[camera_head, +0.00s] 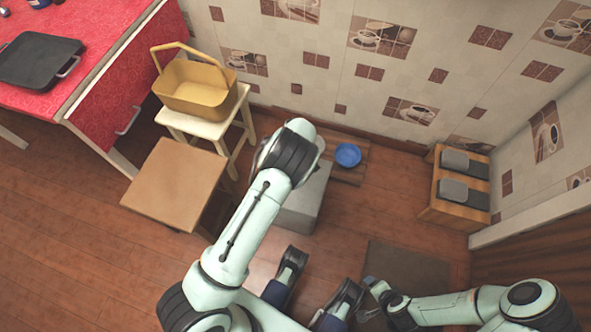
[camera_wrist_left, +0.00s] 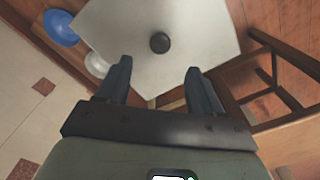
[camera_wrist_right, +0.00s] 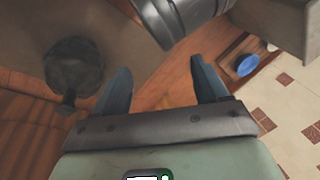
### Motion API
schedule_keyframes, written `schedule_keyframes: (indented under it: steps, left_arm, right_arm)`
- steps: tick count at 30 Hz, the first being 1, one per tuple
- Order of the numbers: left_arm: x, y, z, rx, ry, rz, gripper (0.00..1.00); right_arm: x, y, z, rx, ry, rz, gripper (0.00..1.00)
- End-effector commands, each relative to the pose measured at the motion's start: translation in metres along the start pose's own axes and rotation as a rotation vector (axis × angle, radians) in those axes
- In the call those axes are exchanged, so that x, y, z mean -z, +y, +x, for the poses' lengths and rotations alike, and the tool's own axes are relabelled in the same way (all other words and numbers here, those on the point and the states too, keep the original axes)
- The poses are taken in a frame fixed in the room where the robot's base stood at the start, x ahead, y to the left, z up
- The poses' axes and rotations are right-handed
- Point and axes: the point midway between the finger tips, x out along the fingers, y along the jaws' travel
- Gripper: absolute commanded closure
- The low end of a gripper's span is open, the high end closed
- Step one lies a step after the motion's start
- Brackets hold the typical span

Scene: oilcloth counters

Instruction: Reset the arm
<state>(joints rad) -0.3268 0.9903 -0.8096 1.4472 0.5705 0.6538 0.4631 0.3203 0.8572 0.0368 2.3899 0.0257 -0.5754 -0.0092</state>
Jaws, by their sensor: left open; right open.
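My left arm (camera_head: 245,225) reaches up and forward across the middle of the head view; its gripper is hidden there behind the wrist. In the left wrist view my left gripper (camera_wrist_left: 157,68) is open with nothing between its fingers. Beyond it is the pale top of a grey box (camera_wrist_left: 190,25) with a dark round knob (camera_wrist_left: 160,42). My right arm (camera_head: 450,306) lies low at the lower right of the head view, bent toward the middle. My right gripper (camera_head: 373,288) also shows in the right wrist view (camera_wrist_right: 160,68), open and empty, above the floor.
The grey box (camera_head: 308,200) stands on the floor under my left arm. A blue bowl (camera_head: 348,155) is behind it. A wooden stool (camera_head: 172,185) and a yellow basket (camera_head: 200,92) on a pale stool are left. A low wooden cabinet (camera_head: 446,212) is right. A dark mat (camera_head: 405,268) lies on the floor.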

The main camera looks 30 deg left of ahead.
Motion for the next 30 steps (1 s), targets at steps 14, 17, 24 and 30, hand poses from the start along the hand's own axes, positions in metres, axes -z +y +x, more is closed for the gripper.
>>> schedule_keyframes:
  steps: [14,17,24,30]
  left_arm:
    - [0.000,0.000,-0.049,0.001,0.000,-0.001,0.33]
    - [0.000,0.000,-0.049,0.001,0.000,-0.001,0.33]
    - [-0.009,-0.038,-0.011,0.031,-0.009,0.035,0.33]
    - [-0.075,-0.127,0.064,0.033,-0.041,0.240,0.33]
  right_arm:
    - [-0.023,-0.005,-0.017,0.004,-0.068,-0.005,0.27]
    - [-0.023,-0.005,-0.016,0.004,-0.068,-0.005,0.27]
    - [-0.022,-0.005,-0.016,0.004,-0.068,-0.005,0.27]
    - [-0.022,-0.005,-0.016,0.004,-0.067,-0.005,0.27]
